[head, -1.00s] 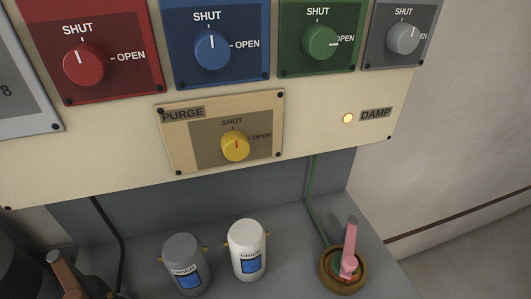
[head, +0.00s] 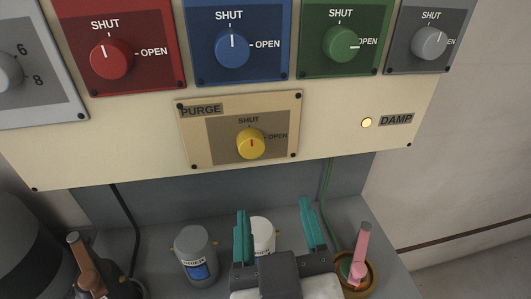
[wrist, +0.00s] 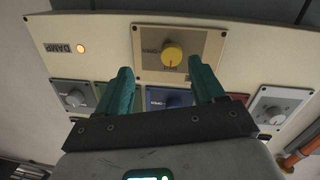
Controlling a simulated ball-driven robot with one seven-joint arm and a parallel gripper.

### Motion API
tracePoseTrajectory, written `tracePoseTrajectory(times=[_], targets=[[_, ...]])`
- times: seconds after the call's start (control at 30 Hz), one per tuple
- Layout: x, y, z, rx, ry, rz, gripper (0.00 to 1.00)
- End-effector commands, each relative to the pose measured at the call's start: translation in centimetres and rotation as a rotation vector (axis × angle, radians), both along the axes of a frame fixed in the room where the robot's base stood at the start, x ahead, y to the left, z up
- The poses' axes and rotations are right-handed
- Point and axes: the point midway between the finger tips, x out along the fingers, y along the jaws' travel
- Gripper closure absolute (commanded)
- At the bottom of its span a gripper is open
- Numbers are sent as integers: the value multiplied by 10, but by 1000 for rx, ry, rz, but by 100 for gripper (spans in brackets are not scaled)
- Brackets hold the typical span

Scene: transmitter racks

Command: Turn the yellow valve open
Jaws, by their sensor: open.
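The yellow valve (head: 251,143) is a round knob on the tan PURGE plate (head: 190,150), low on the cream panel. Its red mark points up at SHUT; OPEN is printed to its right. My gripper (head: 277,217) is open and empty, with two teal fingers pointing up, below and in front of the plate and apart from the knob. In the wrist view, which shows the panel upside down, the yellow valve (wrist: 172,56) lies beyond the fingertips, between their lines and a little right of the middle.
Red (head: 111,58), blue (head: 232,48), green (head: 341,44) and grey (head: 429,43) knobs sit above. A lit DAMP lamp (head: 367,122) is at right. Below stand a grey canister (head: 195,252), a white canister (head: 263,234) partly behind my gripper, and a pink-handled item (head: 361,252) in a brown ring.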

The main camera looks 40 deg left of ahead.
Motion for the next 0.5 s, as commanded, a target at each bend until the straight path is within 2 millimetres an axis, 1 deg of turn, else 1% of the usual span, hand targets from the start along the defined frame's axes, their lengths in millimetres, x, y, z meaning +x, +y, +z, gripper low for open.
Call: tracePoseTrajectory(times=[0.03,0.07,0.17,0.33,0.5], targets=[[-9,8,10,18,-21,23,32],[-11,10,13,25,-29,30,32],[-13,17,19,36,-43,40,32],[2,31,19,35,-42,39,32],[24,53,19,34,-41,38,32]])
